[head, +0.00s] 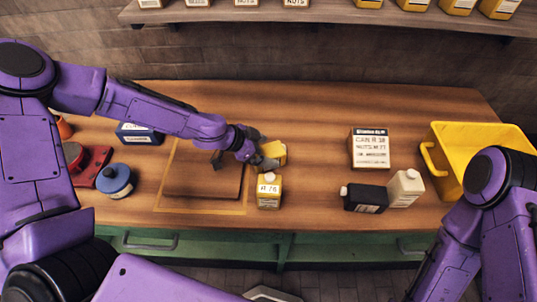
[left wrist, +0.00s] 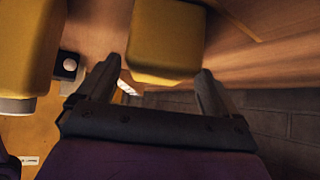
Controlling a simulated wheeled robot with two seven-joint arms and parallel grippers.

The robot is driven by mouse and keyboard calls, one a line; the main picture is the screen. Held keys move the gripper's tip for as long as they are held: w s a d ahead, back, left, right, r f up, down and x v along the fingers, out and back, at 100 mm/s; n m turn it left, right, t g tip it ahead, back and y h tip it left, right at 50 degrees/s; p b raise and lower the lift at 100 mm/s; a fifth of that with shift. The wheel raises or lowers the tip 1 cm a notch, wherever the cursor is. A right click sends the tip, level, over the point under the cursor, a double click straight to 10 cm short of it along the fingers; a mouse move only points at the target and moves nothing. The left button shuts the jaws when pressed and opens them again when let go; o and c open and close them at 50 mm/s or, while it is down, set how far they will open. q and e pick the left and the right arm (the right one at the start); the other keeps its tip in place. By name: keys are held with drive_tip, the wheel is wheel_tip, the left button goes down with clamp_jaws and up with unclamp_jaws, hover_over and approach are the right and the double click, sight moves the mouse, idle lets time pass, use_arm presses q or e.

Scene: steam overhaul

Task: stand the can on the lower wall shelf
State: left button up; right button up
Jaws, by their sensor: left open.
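Two yellow cans stand close together on the wooden bench. The far can (head: 274,150) is partly hidden by my left gripper (head: 261,151), which is open beside it. In the left wrist view, a yellow can (left wrist: 166,40) shows beyond and between the two spread fingers (left wrist: 155,78), with no grip on it. The near can (head: 268,191) has a white cap and a printed label. A second yellow can with a pale cap also shows in the left wrist view (left wrist: 27,50). The wall shelf (head: 330,17) runs along the top of the head view. My right gripper is out of view.
The shelf holds small boxes at left (head: 245,3) and yellow cans at right (head: 457,5), with a gap between. On the bench are a dark can (head: 365,198), a cream can (head: 406,188), a label box (head: 369,148), a yellow crate (head: 455,135) and a blue pot (head: 115,180).

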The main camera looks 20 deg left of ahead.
use_arm(q)
drive_tip(key=shift+x, duration=0.8)
drive_tip(key=shift+s, duration=0.1)
drive_tip(key=c, duration=1.3)
drive_tip(key=shift+d+r, duration=0.1)
drive_tip(key=shift+r, duration=0.05)
drive_tip(key=shift+c, duration=0.5)
